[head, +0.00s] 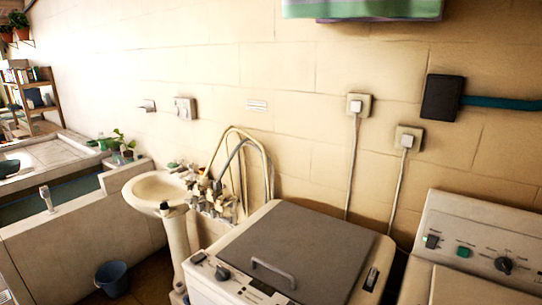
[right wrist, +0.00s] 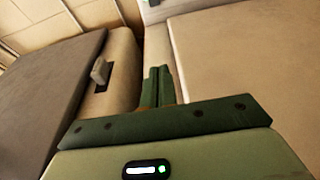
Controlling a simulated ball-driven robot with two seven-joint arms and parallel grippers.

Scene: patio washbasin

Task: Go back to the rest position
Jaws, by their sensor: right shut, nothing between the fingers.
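My right gripper (right wrist: 159,85) shows in the right wrist view, with its two green fingers close together and nothing between them. It is over the gap between the grey-lidded washing machine (right wrist: 50,85) on the left and the pale machine (right wrist: 245,60) on the right. I cannot tell how far its fingertips are from either machine. Neither gripper shows in the head view, and my left gripper is not in any view.
In the head view, the grey-lidded washer (head: 295,245) and a second machine (head: 480,250) stand against the wall. A pedestal washbasin (head: 158,190) with pipes stands left of them. A blue bucket (head: 111,277) is on the floor. A cloth (head: 360,9) hangs at the top.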

